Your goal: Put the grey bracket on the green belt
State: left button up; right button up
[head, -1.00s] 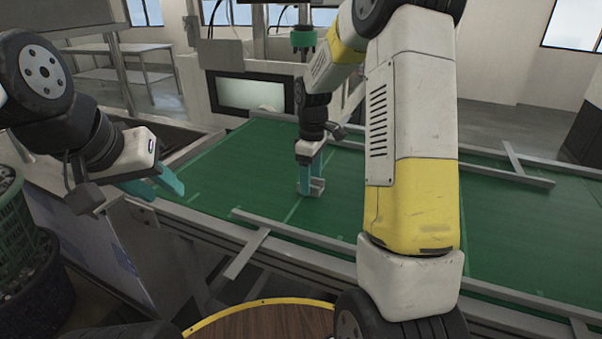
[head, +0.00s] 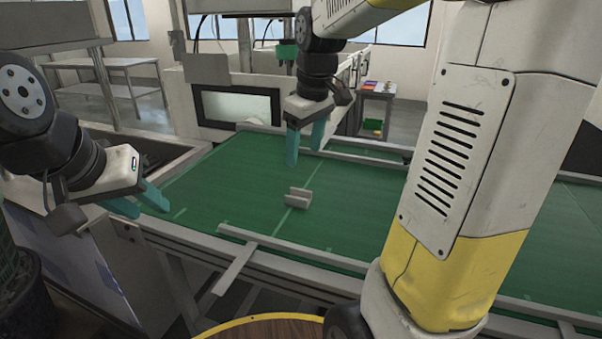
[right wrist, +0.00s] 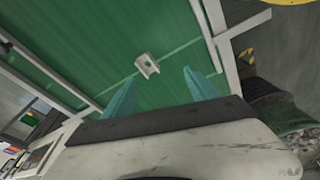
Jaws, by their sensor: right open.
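The grey bracket (head: 298,197) rests on the green belt (head: 236,178), near a lighter line across it. In the right wrist view the bracket (right wrist: 147,66) lies on the belt (right wrist: 165,25), beyond the fingertips and apart from them. My right gripper (head: 305,150) is open and empty, raised above the belt behind the bracket; its teal fingers (right wrist: 160,85) show spread in the wrist view. My left gripper (head: 140,205) hangs at the belt's left near edge, its two teal fingers apart with nothing between them.
Grey guide rails (head: 290,250) run along the belt's near side, and another rail (head: 365,160) runs along the far side. A machine housing with a dark-framed window (head: 237,108) stands behind the belt. A round wooden top (head: 270,328) is at the front.

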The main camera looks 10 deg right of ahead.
jog(key=s+a+m+t+y, duration=0.1)
jog(key=s+m+t, duration=0.3)
jog(key=s, duration=1.1)
jog(key=m, duration=0.2)
jog(key=shift+s+a+r+m, duration=0.3)
jog(key=shift+m, duration=0.1)
